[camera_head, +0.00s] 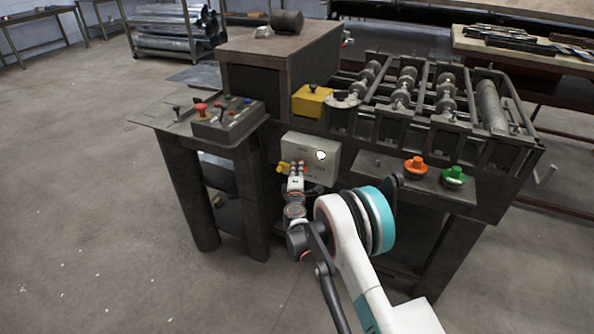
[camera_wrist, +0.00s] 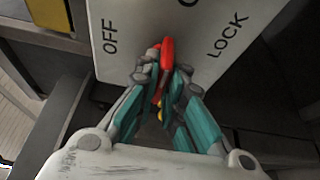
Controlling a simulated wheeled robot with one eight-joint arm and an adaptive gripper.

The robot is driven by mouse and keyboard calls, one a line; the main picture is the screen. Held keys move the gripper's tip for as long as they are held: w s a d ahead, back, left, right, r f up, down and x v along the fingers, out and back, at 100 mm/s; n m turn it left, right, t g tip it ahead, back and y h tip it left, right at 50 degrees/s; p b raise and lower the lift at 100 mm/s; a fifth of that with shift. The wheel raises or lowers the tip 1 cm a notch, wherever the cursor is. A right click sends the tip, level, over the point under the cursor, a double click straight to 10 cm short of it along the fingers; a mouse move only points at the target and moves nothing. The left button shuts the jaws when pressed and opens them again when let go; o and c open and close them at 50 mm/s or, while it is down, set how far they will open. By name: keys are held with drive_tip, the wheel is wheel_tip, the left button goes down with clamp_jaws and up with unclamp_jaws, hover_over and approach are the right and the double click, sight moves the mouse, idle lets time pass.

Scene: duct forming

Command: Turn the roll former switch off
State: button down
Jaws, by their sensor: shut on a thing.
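The roll former switch box (camera_head: 318,150) is a pale grey panel on the machine's front. In the wrist view the panel (camera_wrist: 130,20) carries the words OFF and LOCK, with other marks cut off at the top edge. The red switch handle (camera_wrist: 167,52) lies between my fingers, with a bit of yellow showing lower down. In the head view, yellow and red parts (camera_head: 283,168) show at the box's lower left. My gripper (camera_wrist: 166,85) is shut on the red handle; it also shows in the head view (camera_head: 297,172). The fingers partly hide the handle.
A control box (camera_head: 228,120) with red and blue buttons stands on the left stand. A yellow box (camera_head: 311,100) sits above the switch box. Orange (camera_head: 415,168) and green (camera_head: 453,176) knobs are on a shelf to the right. Open floor lies at the left.

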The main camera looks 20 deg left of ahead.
drive_tip(key=n+g+h, duration=0.1)
drive_tip(key=n, duration=0.2)
drive_tip(key=shift+w+r+n, duration=0.1)
drive_tip(key=shift+n, duration=0.2)
drive_tip(key=n, duration=0.1)
drive_tip(key=n+g+h, duration=0.1)
drive_tip(key=n, duration=0.1)
drive_tip(key=shift+g+h, duration=0.3)
drive_tip(key=n+h, duration=0.2)
drive_tip(key=n, duration=0.1)
drive_tip(key=shift+n+g, duration=0.3)
drive_tip(key=n+h, duration=0.2)
drive_tip(key=shift+n, duration=0.4)
drive_tip(key=c, duration=1.7)
unclamp_jaws()
drive_tip(key=shift+w, duration=0.1)
drive_tip(key=v, duration=1.2)
